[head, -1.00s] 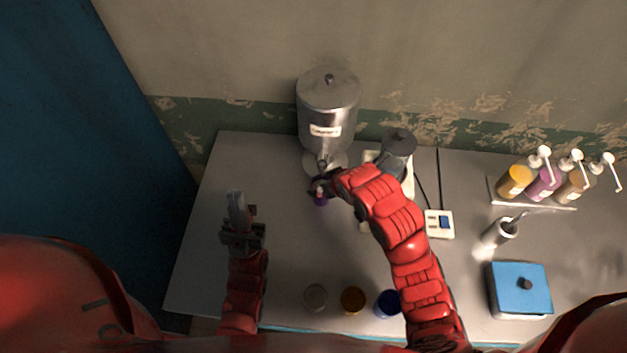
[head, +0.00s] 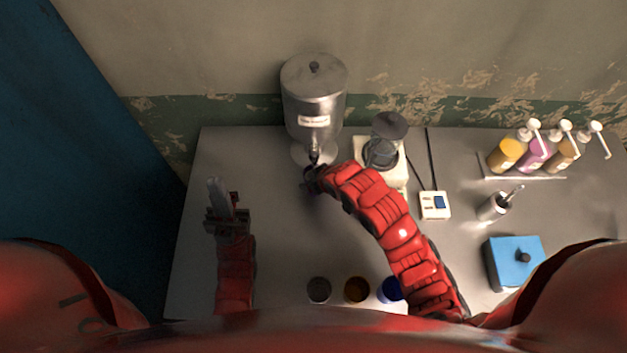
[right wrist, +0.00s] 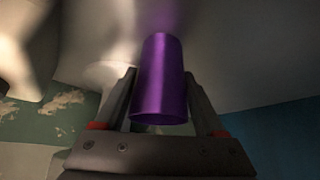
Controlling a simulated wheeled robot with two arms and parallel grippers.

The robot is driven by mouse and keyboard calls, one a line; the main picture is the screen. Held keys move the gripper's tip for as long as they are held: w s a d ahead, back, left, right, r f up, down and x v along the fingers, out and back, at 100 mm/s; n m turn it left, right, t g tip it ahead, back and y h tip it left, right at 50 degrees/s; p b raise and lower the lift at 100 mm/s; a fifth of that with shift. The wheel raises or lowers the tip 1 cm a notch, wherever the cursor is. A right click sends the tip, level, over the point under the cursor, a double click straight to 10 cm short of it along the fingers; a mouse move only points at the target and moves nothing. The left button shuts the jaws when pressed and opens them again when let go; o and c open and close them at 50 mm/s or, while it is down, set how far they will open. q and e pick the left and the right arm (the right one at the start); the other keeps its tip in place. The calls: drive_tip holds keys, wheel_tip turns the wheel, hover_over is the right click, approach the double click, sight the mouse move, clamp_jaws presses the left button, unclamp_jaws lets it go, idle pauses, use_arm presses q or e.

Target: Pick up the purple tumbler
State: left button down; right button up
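The purple tumbler (right wrist: 160,80) fills the middle of the right wrist view, between the two fingers of my right gripper (right wrist: 161,72). A fingertip lies against each of its sides, and the gripper looks shut on it. In the head view my right gripper (head: 311,185) is just in front of the metal dispenser's spout, and the tumbler is mostly hidden there in shadow and behind the gripper. I cannot tell whether the tumbler still touches the table. My left gripper (head: 219,192) is above the left part of the table, away from the tumbler. Its finger gap does not show clearly.
The metal dispenser (head: 314,105) stands behind my right gripper. A grinder-like appliance (head: 388,128) is to its right. Dark, brown and blue cups (head: 319,290) line the front edge. Pump bottles (head: 505,155) and a blue-lidded box (head: 514,258) are at right. The table's left part is clear.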

clamp_jaws()
drive_tip(key=shift+r, duration=0.1)
